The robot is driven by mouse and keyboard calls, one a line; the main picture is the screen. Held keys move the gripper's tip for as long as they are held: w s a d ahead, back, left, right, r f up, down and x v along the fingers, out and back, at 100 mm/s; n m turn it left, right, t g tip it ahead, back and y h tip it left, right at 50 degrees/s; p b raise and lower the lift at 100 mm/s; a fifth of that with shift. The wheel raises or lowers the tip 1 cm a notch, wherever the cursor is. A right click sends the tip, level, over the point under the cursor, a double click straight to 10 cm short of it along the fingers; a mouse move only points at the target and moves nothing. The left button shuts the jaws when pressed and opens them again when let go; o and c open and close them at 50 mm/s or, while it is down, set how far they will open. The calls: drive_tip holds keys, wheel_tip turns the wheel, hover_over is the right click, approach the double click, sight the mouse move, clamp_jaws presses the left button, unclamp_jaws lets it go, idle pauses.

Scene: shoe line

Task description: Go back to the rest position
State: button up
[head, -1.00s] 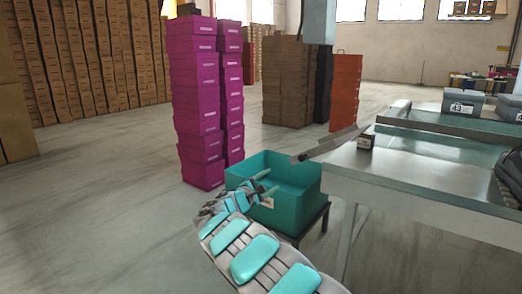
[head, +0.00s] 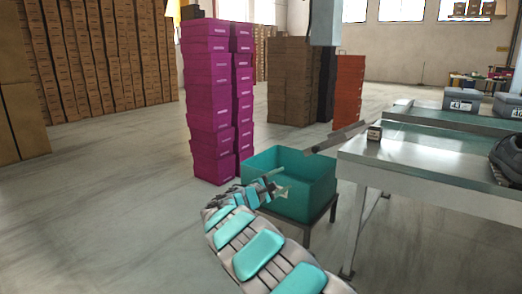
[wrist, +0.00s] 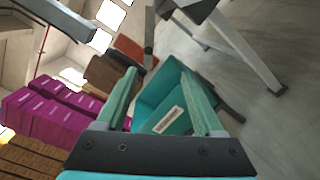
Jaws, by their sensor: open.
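My gripper (head: 276,182) is open and empty in the head view, in front of the teal bin's near left side. In the wrist view its two teal fingers (wrist: 160,98) stand apart with nothing held between them. The teal bin (head: 312,205) stands on a low dark stand beside the metal table. It also shows beyond the fingers in the wrist view (wrist: 180,124). What lies at the bottom of the bin is hidden.
A metal table (head: 440,165) is on the right, with a small dark box (head: 374,132), a dark shoe (head: 508,158) and grey bins (head: 463,100). Tall purple box stacks (head: 208,110) stand behind the teal bin. The floor on the left (head: 90,200) is clear.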

drive_tip(key=s+d+r+m+g+h, duration=0.1)
drive_tip(key=s+d+r+m+g, duration=0.2)
drive_tip(key=s+d, duration=0.5)
drive_tip(key=s+d+r+m+g+h, duration=0.2)
drive_tip(key=s+d+r+m+g, duration=0.15)
drive_tip(key=s+d, duration=0.45)
drive_tip(key=s+d+f+m+g+y, duration=0.1)
drive_tip(key=s+d+m+g+y, duration=0.15)
drive_tip(key=s+d, duration=0.35)
drive_tip(key=s+d+f+m+g+y, duration=0.1)
drive_tip(key=s+d+m+g, duration=0.15)
drive_tip(key=s, duration=0.55)
drive_tip(key=s+a+f+m+g+y+p, duration=0.1)
drive_tip(key=s+f+y, duration=0.1)
drive_tip(key=s, duration=0.6)
drive_tip(key=s+a+f+m+g+y, duration=0.1)
drive_tip(key=s+f+m+g+y, duration=0.15)
drive_tip(key=s, duration=0.55)
drive_tip(key=s+a+f+y, duration=0.3)
drive_tip(key=s+a, duration=0.4)
drive_tip(key=s, duration=0.2)
drive_tip(key=s+a+f+m+y, duration=0.1)
drive_tip(key=s+a+f+y, duration=0.2)
drive_tip(key=s+a, duration=0.4)
drive_tip(key=s, duration=0.2)
drive_tip(key=shift+s+a+f+y+p, duration=0.3)
drive_tip(key=shift+s+f+p, duration=0.05)
